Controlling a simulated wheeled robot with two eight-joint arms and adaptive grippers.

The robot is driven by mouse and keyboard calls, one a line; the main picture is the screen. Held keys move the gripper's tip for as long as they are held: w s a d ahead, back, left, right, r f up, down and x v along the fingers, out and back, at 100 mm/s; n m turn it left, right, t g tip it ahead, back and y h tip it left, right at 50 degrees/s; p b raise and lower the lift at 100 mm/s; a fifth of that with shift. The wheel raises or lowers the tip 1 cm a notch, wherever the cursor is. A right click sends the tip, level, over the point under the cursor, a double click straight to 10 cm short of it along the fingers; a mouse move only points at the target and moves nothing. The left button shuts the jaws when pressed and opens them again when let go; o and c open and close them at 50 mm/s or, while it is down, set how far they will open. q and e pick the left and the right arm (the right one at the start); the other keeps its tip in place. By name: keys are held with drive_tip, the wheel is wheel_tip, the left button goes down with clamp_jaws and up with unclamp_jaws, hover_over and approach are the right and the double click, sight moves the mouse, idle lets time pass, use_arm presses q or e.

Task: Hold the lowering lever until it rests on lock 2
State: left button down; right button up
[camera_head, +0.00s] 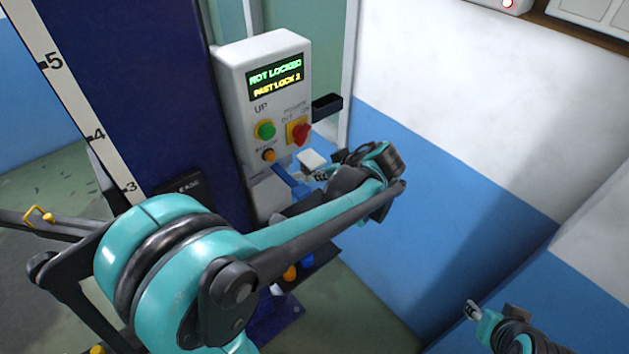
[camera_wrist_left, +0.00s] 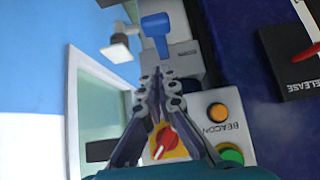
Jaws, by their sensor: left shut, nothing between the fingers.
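The control box (camera_head: 262,60) on the blue column has a display (camera_head: 275,79) reading "NOT LOCKED" and "PAST LOCK 2". A blue lever (camera_head: 288,178), which looks like the lowering lever, sticks out below the box; the left wrist view shows its blue grip (camera_wrist_left: 156,28). My left gripper (camera_head: 319,176) is shut and empty just beside the lever. In the left wrist view its closed fingertips (camera_wrist_left: 160,78) point toward the lever, with no clear contact. My right gripper (camera_head: 471,311) is at the lower right, away from the box, too small to read.
The box carries a green button (camera_head: 264,130), an orange beacon button (camera_head: 268,155) and a red rotary switch (camera_head: 301,134). A black release plate (camera_wrist_left: 295,70) is on the column. A white block (camera_head: 311,160) is near my left gripper. Floor at the right is bounded by blue-and-white walls.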

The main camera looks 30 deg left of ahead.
use_arm(q)
drive_tip(key=s+d+f+b+x, duration=0.1)
drive_tip(key=f+b+x, duration=0.1)
drive_tip(key=x, duration=1)
drive_tip(key=shift+d, duration=0.4)
